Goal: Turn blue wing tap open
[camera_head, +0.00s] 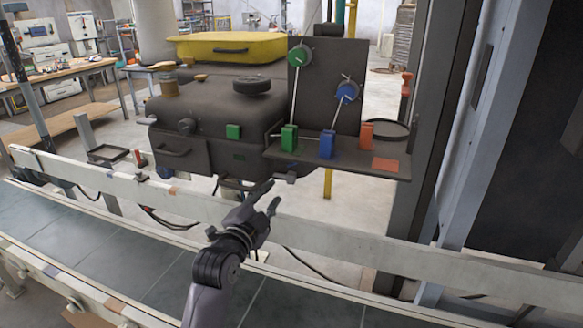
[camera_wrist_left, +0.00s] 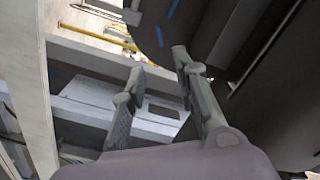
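On the dark machine's upright panel, a blue round knob (camera_head: 347,91) has a pale rod running down toward a blue block (camera_head: 327,145) on the shelf. I cannot tell for sure which blue part is the wing tap. My left gripper (camera_head: 270,194) is below and left of the blue block, in front of the machine's lower edge and apart from the blue parts. In the left wrist view its two fingers (camera_wrist_left: 160,64) are spread with nothing between them. Blue marks (camera_wrist_left: 173,9) show on a dark surface beyond the fingers. My right gripper is in neither view.
A green knob (camera_head: 299,55) and green block (camera_head: 289,138) sit left of the blue ones. An orange block (camera_head: 366,135) stands at right. A pale rail (camera_head: 400,243) crosses in front of the machine (camera_head: 205,118). A grey post (camera_head: 440,120) rises at right.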

